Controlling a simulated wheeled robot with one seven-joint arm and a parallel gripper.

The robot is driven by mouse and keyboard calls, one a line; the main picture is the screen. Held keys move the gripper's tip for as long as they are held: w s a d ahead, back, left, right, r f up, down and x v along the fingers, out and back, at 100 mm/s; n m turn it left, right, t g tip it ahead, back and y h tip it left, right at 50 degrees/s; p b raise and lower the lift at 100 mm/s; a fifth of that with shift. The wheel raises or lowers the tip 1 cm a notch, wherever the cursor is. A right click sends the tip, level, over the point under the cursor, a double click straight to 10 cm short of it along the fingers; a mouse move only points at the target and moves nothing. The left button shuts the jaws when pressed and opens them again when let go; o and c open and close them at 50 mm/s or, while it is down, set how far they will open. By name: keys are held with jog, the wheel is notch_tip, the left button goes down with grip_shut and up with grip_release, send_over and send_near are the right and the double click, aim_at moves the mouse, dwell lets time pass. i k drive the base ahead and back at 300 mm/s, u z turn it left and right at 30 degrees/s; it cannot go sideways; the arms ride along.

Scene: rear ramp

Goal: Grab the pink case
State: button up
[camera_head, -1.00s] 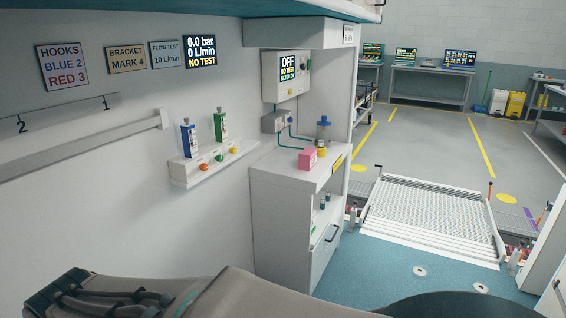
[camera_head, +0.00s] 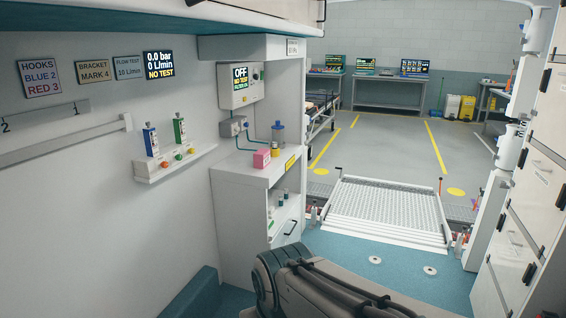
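The pink case (camera_head: 262,158) is a small box on top of the white cabinet (camera_head: 233,174), near the cabinet's front edge. It stands upright and clear of other things, in front of a small blue-topped jar (camera_head: 278,134). A grey arm link of mine fills the lower middle of the head view. My gripper does not show, so its state and its distance from the case are hidden.
A wall shelf (camera_head: 178,164) with a blue and a green device is left of the cabinet. A control box (camera_head: 240,84) hangs above it. A ramp (camera_head: 385,212) lies beyond the teal floor (camera_head: 400,266). Tall white drawers (camera_head: 530,180) line the right side.

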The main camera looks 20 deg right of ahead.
aim_at(262, 157)
jog(key=z, duration=0.4)
jog(key=i, duration=0.45)
jog(key=z, duration=0.6)
jog(key=i, duration=0.9)
jog(key=z, duration=0.25)
jog(key=i, duration=1.5)
jog(key=u, duration=0.75)
jog(key=i, duration=0.3)
jog(key=u, duration=0.25)
